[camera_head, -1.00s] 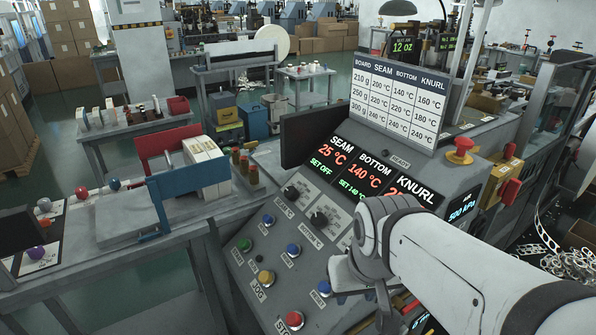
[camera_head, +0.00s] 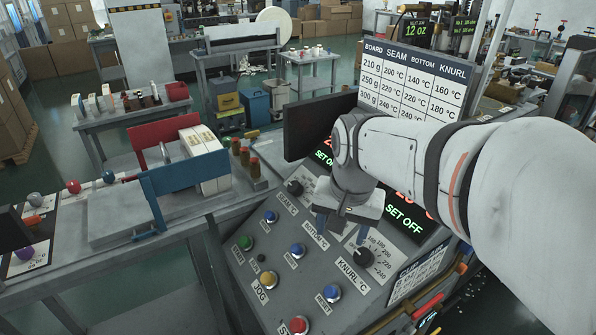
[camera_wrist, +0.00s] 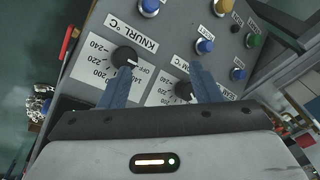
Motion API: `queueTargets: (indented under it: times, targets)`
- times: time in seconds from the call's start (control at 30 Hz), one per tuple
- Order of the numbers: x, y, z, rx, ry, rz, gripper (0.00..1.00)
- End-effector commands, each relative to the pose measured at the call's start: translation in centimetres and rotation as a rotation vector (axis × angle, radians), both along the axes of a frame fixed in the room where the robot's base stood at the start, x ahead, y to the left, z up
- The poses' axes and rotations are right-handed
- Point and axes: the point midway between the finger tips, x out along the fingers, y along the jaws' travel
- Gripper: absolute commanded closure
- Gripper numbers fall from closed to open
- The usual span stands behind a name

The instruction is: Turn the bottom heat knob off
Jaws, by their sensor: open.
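The bottom heat knob (camera_wrist: 184,91) is a dark round dial on the sloped grey panel. It shows in the wrist view between my fingers, nearer the right one, partly hidden by that finger; its setting is hard to read. In the head view my gripper hides it. My gripper (camera_head: 341,229) is open, pointing down over the panel with its blue-grey fingers; it also shows in the wrist view (camera_wrist: 162,73). I cannot tell whether a finger touches the knob. The bottom display is hidden behind my arm.
The seam knob (camera_head: 295,187) sits up-left of my gripper and the knurl knob (camera_head: 363,257) close by at lower right. Blue, green, yellow and red buttons, including the yellow jog button (camera_head: 269,280), cover the lower panel. A settings board (camera_head: 415,85) stands behind.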

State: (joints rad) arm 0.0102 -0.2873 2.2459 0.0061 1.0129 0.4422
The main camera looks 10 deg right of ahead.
Motion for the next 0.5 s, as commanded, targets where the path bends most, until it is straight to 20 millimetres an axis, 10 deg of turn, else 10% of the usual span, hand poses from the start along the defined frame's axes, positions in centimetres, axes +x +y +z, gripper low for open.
queueTargets:
  times: [0.2,0.5]
  targets:
    - [7.4,-0.1,0.5,0.059,0.086,-0.426,0.42]
    - [12.2,-0.2,0.1,0.082,0.137,-0.738,0.42]
